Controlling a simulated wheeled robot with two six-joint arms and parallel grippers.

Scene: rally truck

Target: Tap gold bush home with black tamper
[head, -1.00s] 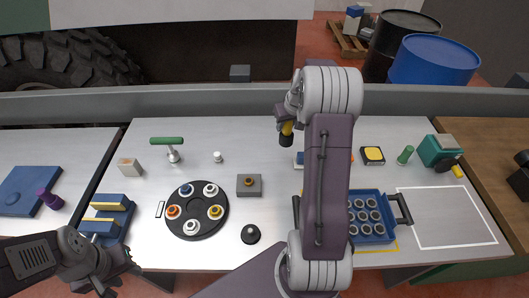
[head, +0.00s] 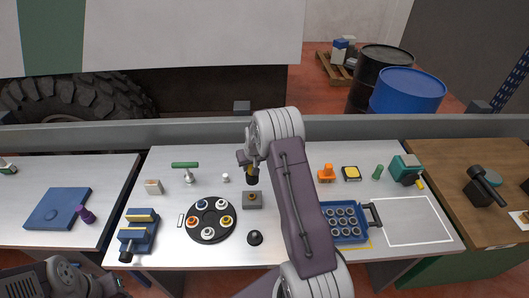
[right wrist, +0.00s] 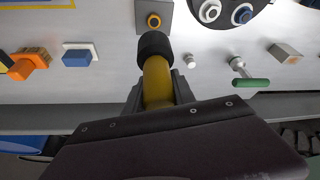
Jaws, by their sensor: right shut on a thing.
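The black tamper (right wrist: 155,46) has a black head and a yellow handle (right wrist: 157,82). My right gripper (head: 251,160) is shut on the handle, with the black head (head: 252,179) pointing down. The gold bush (right wrist: 153,20) sits in a small grey block (head: 252,201). In the head view the tamper head is just above and behind the bush (head: 252,195); in the right wrist view they look apart. My left gripper (head: 112,285) is low at the left edge of the table, partly out of view; its fingers are unclear.
A black round plate (head: 212,237) with several coloured rings lies left of the block. A black knob (head: 255,238) stands in front. A blue tray (head: 345,238) is to the right. A green-handled tool (head: 186,166) and a white peg (head: 225,178) stand behind left.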

